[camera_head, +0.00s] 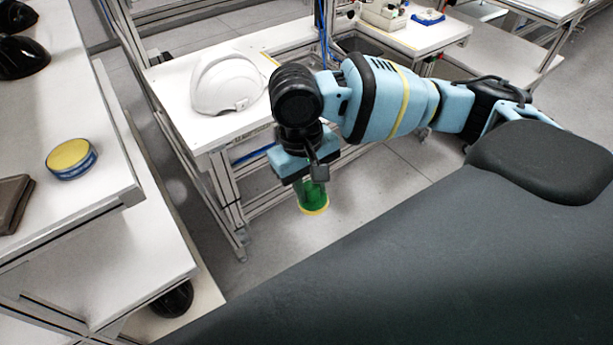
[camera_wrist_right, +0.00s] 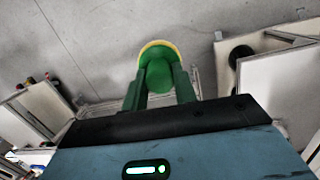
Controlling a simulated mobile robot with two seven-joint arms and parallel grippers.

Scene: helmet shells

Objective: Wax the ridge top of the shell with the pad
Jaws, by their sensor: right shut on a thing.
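A white helmet shell (camera_head: 228,84) rests on the white table (camera_head: 180,92), with its ridge top facing up. My right gripper (camera_head: 311,180) is shut on a green pad (camera_head: 313,198) with a yellow rim at its lower end. The pad hangs over open floor in front of the table, to the right of and apart from the shell. In the right wrist view, the two fingers stand on either side of the pad (camera_wrist_right: 156,66). My left gripper is in neither view.
A round blue tin with a yellow top (camera_head: 71,158) stands on a white bench at the left. A brown folded item (camera_head: 12,203) and black shells (camera_head: 20,57) share that bench. A metal frame upright (camera_head: 135,75) rises between bench and table.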

